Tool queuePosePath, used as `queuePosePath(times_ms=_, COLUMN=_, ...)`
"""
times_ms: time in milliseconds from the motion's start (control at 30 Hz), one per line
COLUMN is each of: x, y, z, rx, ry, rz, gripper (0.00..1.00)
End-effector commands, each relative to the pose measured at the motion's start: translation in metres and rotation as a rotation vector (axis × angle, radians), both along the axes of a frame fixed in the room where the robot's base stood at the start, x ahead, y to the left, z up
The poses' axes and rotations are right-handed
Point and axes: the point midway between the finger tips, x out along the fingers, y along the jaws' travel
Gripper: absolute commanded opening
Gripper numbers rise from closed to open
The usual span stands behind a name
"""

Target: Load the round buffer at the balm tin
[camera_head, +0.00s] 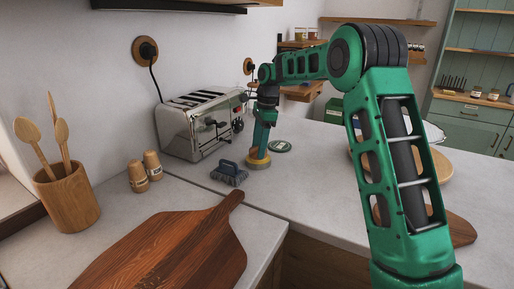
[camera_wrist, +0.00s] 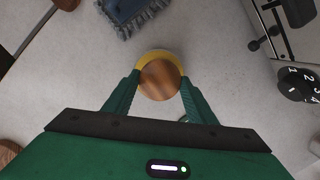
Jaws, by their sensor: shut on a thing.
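The round buffer, with a wooden top and a yellow rim, is between the fingers of my gripper (camera_wrist: 159,82) in the wrist view (camera_wrist: 160,75). My gripper is shut on it from both sides. In the head view the buffer (camera_head: 258,163) is at the counter, upright; I cannot tell whether it touches the surface. In the wrist view the tin is mostly hidden by my gripper.
A blue scrubbing brush (camera_head: 229,173) lies close left of the buffer. A chrome toaster (camera_head: 197,124) stands behind. A cutting board (camera_head: 170,245), two shakers (camera_head: 145,172) and a utensil pot (camera_head: 67,196) are nearer. Round boards are at the right. Counter right of the tin is clear.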

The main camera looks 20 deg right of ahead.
Motion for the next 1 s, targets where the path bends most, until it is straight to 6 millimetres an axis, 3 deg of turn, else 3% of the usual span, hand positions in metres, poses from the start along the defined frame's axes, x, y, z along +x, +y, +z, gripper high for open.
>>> queuePosePath(times_ms=333, x=0.000, y=0.000, z=0.002, rx=0.000, ry=0.004, rz=0.001, gripper=0.33)
queuePosePath(times_ms=1000, x=0.000, y=0.000, z=0.050, rx=0.000, ry=0.000, rz=0.001, gripper=0.33)
